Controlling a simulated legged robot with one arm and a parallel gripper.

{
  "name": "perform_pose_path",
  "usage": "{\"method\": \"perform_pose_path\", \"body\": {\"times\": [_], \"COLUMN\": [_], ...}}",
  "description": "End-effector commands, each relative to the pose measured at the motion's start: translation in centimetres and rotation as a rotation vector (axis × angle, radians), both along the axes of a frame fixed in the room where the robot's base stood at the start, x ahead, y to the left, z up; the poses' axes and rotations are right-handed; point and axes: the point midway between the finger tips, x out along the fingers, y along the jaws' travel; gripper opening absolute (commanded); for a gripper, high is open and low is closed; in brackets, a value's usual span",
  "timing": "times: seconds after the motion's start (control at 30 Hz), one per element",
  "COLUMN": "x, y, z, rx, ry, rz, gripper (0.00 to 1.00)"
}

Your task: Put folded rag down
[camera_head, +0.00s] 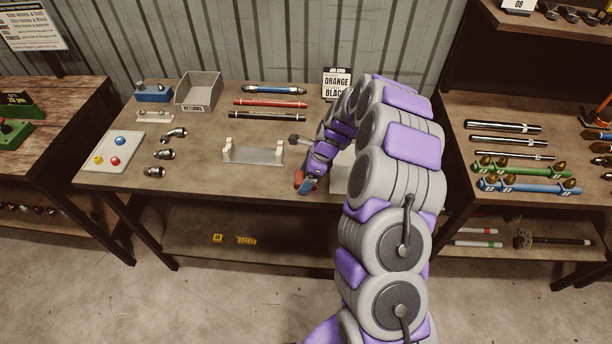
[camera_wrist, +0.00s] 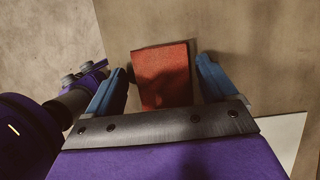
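The folded rag (camera_wrist: 164,82) is a flat red-orange rectangle in the wrist view. It lies between the two blue fingers of my gripper (camera_wrist: 162,65), with a narrow gap showing on each side, so the fingers look open around it. I cannot tell whether it rests fully on the wooden table top (camera_wrist: 245,50). In the head view my gripper (camera_head: 304,186) is low at the front edge of the workbench (camera_head: 200,180). A small red patch of the rag (camera_head: 298,178) shows beside the blue fingers; my arm hides the bench behind it.
A white cradle (camera_head: 253,155) stands left of my gripper. A grey returns bin (camera_head: 198,92), several hose fittings and a white button panel (camera_head: 112,152) are farther left. Red, blue and black tubes lie at the back. Bare bench shows along the front left.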

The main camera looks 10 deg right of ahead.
Motion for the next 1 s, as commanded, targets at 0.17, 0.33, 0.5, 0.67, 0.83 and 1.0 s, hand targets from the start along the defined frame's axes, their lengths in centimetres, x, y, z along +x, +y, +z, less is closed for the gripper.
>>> {"method": "perform_pose_path", "body": {"times": [0.17,0.33,0.5,0.67,0.83,1.0], "x": [0.0,0.0,-0.1,-0.5,-0.7,-0.9], "y": [-0.3,-0.2,-1.0,-2.2,-3.5,-4.2], "z": [0.0,0.5,2.9,6.0,8.8,10.7], "rx": [0.003,-0.001,-0.003,-0.002,-0.002,0.0], "ry": [-0.001,-0.001,-0.006,-0.004,-0.003,-0.003], "rz": [-0.001,-0.002,-0.003,-0.003,-0.002,-0.001], "gripper": [0.89,0.89,0.89,0.89,0.89,0.89]}}
